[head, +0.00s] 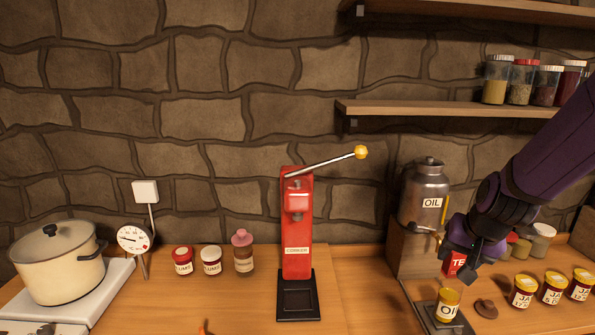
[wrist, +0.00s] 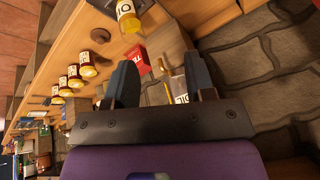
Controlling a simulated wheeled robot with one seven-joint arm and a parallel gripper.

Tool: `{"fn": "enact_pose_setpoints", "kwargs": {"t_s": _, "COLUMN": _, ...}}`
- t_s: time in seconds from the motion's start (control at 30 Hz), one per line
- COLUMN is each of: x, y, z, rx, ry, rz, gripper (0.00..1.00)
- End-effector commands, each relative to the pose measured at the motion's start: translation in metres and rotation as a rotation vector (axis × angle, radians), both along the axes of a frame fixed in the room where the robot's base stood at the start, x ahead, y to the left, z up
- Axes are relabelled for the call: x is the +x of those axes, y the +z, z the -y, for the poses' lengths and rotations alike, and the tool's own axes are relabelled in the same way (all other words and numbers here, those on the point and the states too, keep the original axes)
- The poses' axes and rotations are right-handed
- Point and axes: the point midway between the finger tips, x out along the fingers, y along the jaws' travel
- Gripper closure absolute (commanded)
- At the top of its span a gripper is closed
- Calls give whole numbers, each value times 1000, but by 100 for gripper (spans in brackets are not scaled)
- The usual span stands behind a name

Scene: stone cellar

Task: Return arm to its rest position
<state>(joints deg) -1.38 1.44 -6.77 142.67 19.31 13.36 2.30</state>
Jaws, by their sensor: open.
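My purple arm (head: 555,150) reaches in from the right in the head view. My gripper (head: 472,262) points down and left, in front of the red tin marked TE and right of the metal oil can (head: 427,190). In the wrist view my gripper (wrist: 161,78) has its two dark fingers wide apart with nothing held between them. The oil can (wrist: 178,88) and the red tin (wrist: 140,61) show beyond the fingers. A yellow-lidded jar marked OIL (head: 447,305) stands below the gripper, apart from it, on a dark plate (head: 428,318).
A brown lid (head: 486,309) and several labelled jars (head: 522,291) stand right of the oil jar. A red corker (head: 298,225) stands at the middle, with a pot (head: 58,270) far left. A shelf (head: 440,108) juts out above. The counter between corker and oil can is clear.

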Motion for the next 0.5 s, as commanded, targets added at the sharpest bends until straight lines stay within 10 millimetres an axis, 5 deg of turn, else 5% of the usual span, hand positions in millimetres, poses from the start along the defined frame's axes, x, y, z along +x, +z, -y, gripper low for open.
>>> {"fn": "enact_pose_setpoints", "kwargs": {"t_s": 0.2, "x": -34, "y": 59, "z": -15, "rx": -3, "ry": 119, "rz": 31, "gripper": 50}}
{"fn": "enact_pose_setpoints", "kwargs": {"t_s": 0.5, "x": -96, "y": 121, "z": -26, "rx": -63, "ry": 265, "rz": 55, "gripper": 50}}
